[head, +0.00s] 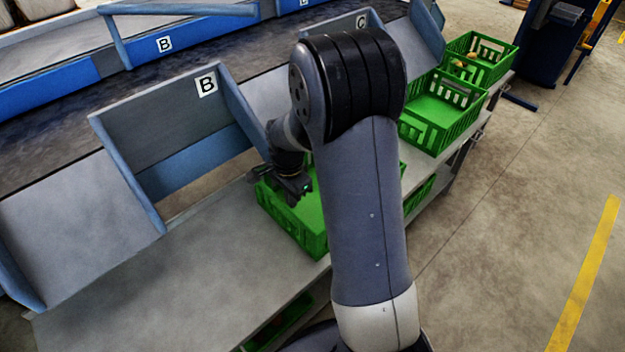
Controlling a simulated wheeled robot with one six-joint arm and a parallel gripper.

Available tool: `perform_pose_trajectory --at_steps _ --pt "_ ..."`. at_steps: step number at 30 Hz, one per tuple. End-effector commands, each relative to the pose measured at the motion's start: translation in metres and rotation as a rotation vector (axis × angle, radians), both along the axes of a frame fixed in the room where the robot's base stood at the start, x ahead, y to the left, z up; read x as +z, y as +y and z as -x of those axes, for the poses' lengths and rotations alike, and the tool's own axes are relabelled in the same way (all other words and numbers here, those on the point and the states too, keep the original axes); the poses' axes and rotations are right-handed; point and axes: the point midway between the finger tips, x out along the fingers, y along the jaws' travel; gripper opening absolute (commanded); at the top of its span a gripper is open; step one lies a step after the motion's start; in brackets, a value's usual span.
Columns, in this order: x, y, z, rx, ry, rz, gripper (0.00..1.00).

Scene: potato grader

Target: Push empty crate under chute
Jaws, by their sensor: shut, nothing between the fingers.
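A green slatted crate (313,240) stands on the grey bench (130,285), to the right of the chute marked B (175,125). The part of its floor that shows is bare; my arm hides its right part. My gripper (299,192) is shut and holds nothing. It is at the crate's upper left part, over or inside the rim; I cannot tell whether it touches. The space below the mouth of chute B holds no crate.
A second green crate (430,138), empty where visible, stands farther right, near chute C (345,28). Behind it, another crate (497,68) holds some potatoes. More green crates show on a lower shelf. The bench left of the near crate is clear.

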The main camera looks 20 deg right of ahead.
Motion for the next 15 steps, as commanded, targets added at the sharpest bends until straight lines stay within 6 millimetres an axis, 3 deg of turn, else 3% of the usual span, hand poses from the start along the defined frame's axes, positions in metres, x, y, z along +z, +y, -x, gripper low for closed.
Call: perform_pose_trajectory --at_steps 15 --pt "0.0009 0.0093 0.0035 0.001 -0.001 0.000 0.00"
